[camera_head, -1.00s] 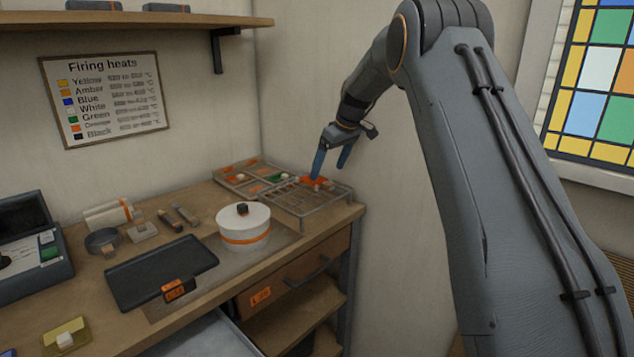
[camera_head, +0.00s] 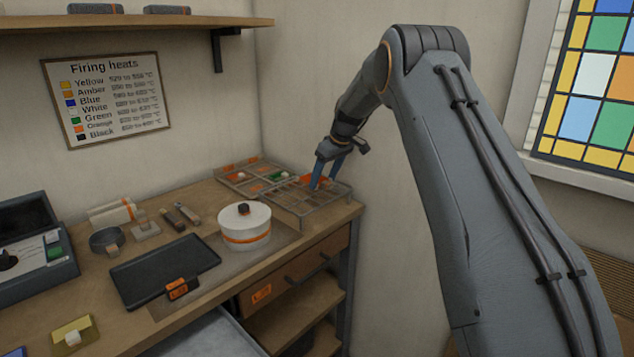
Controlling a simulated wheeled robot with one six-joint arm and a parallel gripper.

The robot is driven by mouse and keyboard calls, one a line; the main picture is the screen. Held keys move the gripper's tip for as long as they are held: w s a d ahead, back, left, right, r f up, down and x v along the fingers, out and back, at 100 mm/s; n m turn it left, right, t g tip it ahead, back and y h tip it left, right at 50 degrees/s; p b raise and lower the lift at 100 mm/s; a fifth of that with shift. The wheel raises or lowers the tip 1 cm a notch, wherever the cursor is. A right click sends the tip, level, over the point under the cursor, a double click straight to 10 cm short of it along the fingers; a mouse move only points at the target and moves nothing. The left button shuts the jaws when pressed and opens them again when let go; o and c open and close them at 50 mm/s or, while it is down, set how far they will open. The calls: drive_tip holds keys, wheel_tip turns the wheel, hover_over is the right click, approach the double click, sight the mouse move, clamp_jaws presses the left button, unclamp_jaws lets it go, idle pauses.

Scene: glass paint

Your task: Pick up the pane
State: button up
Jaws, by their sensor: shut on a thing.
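An orange pane (camera_head: 305,180) lies at the wire rack (camera_head: 290,208) at the right end of the bench, partly hidden by my fingers. My gripper (camera_head: 323,184) points down over the rack with its blue fingers at the right side of the pane. The fingers are shut on a small part at the pane, which they mostly hide. I cannot tell whether the pane is clear of the rack. A yellow pane (camera_head: 60,331) with a white knob lies at the front left of the bench.
A sectioned tray (camera_head: 238,180) with orange and green pieces stands behind the rack. A white round pot (camera_head: 243,238) and a dark tray (camera_head: 150,272) stand left of it. The wall is close behind the rack.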

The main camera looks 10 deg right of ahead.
drive_tip(key=shift+r, duration=0.1)
wheel_tip(320, 180, up, 28)
drive_tip(key=b, duration=0.2)
idle(0.4)
drive_tip(key=shift+r+p, duration=1.35)
drive_tip(key=shift+p, duration=1.85)
